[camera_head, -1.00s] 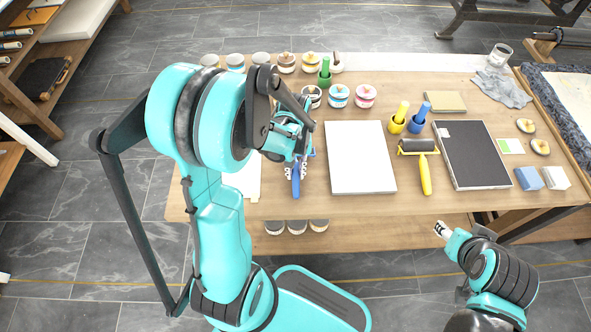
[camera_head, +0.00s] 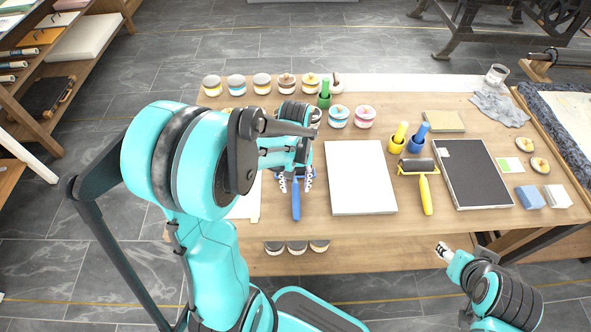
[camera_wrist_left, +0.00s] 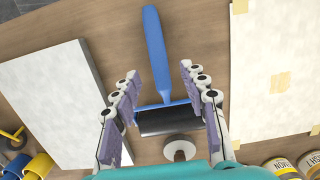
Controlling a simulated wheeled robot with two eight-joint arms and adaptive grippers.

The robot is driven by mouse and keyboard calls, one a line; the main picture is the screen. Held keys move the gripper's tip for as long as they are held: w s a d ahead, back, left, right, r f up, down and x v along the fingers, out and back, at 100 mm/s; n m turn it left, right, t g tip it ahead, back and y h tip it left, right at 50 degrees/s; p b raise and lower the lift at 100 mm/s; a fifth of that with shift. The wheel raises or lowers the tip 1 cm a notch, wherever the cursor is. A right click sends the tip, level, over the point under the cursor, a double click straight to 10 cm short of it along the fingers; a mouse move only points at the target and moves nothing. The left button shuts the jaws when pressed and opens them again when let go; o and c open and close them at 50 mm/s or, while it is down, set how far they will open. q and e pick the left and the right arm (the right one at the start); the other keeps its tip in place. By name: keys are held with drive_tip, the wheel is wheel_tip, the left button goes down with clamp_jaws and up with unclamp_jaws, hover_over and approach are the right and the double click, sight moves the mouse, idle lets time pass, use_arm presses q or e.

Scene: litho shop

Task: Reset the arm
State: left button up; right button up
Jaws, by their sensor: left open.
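My left gripper (camera_head: 296,187) is open above the left part of the table, over a brayer with a blue handle (camera_head: 296,205). In the left wrist view, the open fingers (camera_wrist_left: 160,85) stand on both sides of the brayer, with nothing held between them. The brayer's dark roller (camera_wrist_left: 170,121) lies near the fingers and its blue handle (camera_wrist_left: 154,50) points away. In the head view the left forearm and wrist hide the roller. My right gripper (camera_head: 443,251) is low in front of the table's front edge; its fingers are too small to judge.
A white slab (camera_head: 361,177) lies right of the brayer. A yellow-handled brayer (camera_head: 426,194) and a dark plate (camera_head: 473,174) lie farther right. Several ink jars (camera_head: 262,83) line the back. A shelf (camera_head: 40,70) stands at the left.

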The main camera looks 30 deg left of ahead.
use_arm(q)
wheel_tip(320, 180, up, 8)
drive_tip(key=shift+w+a, duration=0.25)
drive_tip(key=shift+w, duration=0.15)
drive_tip(key=shift+r, duration=0.1)
drive_tip(key=s+d+r+m+t, duration=0.4)
drive_tip(key=s+d+m+t, duration=0.2)
drive_tip(key=d+t, duration=0.1)
drive_tip(key=shift+d+t+y, duration=0.25)
drive_tip(key=shift+t+y, duration=0.15)
drive_tip(key=shift+t, duration=0.1)
drive_tip(key=shift+s, duration=0.1)
idle(0.3)
